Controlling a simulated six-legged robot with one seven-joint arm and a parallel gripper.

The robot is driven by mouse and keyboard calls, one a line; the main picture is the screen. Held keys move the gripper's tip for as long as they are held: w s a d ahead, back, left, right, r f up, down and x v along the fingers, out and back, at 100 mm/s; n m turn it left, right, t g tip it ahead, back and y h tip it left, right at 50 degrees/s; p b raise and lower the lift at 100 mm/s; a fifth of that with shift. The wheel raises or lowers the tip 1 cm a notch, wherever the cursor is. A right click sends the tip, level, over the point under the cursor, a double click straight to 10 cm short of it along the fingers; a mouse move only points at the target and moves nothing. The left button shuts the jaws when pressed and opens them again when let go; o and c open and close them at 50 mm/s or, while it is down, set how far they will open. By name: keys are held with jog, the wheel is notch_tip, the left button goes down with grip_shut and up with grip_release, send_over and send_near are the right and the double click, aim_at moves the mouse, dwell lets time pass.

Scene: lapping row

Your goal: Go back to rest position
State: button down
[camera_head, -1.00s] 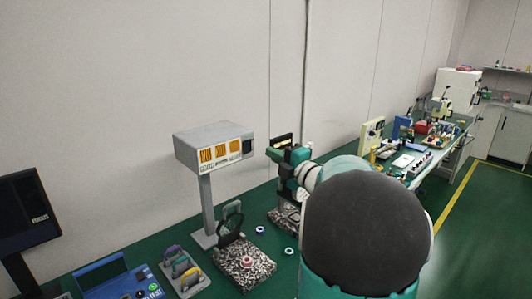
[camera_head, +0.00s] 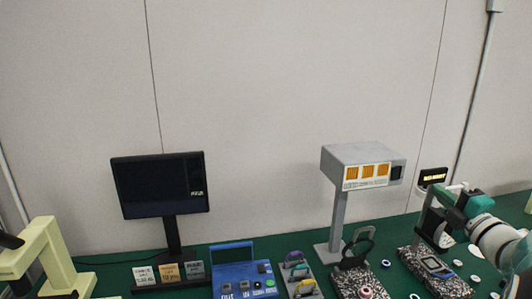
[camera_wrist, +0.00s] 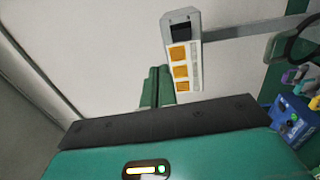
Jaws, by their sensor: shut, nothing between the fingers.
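My gripper (camera_head: 446,191) is at the right of the head view, at the end of my teal and white arm, above the back part of the green bench (camera_head: 405,283). It appears beside a small black display (camera_head: 433,177) with lit yellow text; their exact spacing is unclear. In the wrist view, two teal fingers (camera_wrist: 157,72) stand together beyond a dark bar. They are shut with nothing between them. A grey box with orange panels (camera_wrist: 181,58) lies just right of the fingertips in that view.
The head view shows the same grey box (camera_head: 362,167) on a post, a dark monitor (camera_head: 160,185), a blue tester (camera_head: 245,280), a granite-based stand (camera_head: 358,283) and a cream machine (camera_head: 45,255). Small rings lie on the bench.

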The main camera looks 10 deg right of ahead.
jog(key=a+m+g+h, duration=0.5)
jog(key=a+m+h, duration=0.1)
jog(key=a+m, duration=0.7)
jog(key=s+a+f+m+g+y, duration=0.2)
jog(key=s+a+f+g, duration=0.2)
jog(key=a, duration=0.7)
jog(key=s+a+f+m+g+y, duration=0.3)
jog(key=s+a+f, duration=0.5)
jog(key=s+a, duration=0.3)
jog(key=shift+s+a+f+g+y, duration=0.2)
jog(key=shift+s+g+y, duration=0.1)
jog(key=shift+s+g, duration=0.6)
